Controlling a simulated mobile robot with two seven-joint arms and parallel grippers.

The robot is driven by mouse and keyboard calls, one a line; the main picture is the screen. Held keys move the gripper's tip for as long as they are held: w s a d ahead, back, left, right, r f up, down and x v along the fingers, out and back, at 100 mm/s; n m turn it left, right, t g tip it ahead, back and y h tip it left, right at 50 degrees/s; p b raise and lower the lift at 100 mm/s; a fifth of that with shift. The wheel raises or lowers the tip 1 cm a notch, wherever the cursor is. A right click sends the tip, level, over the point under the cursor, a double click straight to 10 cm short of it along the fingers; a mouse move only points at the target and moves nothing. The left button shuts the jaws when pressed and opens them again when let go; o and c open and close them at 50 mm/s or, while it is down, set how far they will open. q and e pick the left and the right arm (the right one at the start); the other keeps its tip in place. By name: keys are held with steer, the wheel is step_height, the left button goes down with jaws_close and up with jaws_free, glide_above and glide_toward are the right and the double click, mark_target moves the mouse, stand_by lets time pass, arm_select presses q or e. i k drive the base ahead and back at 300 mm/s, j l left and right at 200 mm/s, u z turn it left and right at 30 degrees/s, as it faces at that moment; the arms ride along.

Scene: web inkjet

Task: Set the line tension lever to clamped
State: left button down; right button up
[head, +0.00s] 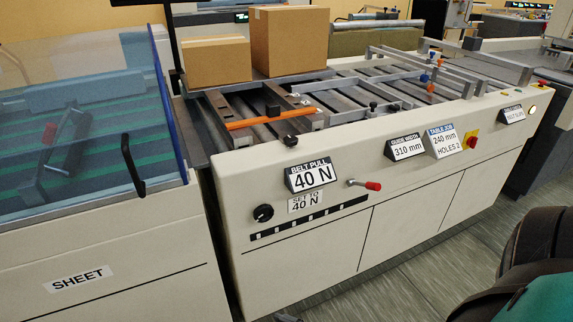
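A small lever (363,183) with a red knob sits on the cream front panel of the machine (330,240), in the middle of the head view. Its metal arm points right and slightly down from its pivot. No label saying line tension or clamped is readable beside it. A black round dial (263,213) is to its left, near a "BELT PULL 40 N" sign (311,176) and a "SET TO 40 N" label (314,201). Neither of my grippers shows, and nothing touches the lever.
Two cardboard boxes (290,40) stand at the back of the roller table. A clear-covered unit labelled "SHEET" (78,279) is at left. A red-and-yellow switch (471,141) is at right. Floor (420,270) before the panel looks clear.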

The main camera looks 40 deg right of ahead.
mark_target(370, 185)
steer(key=z, duration=1.8)
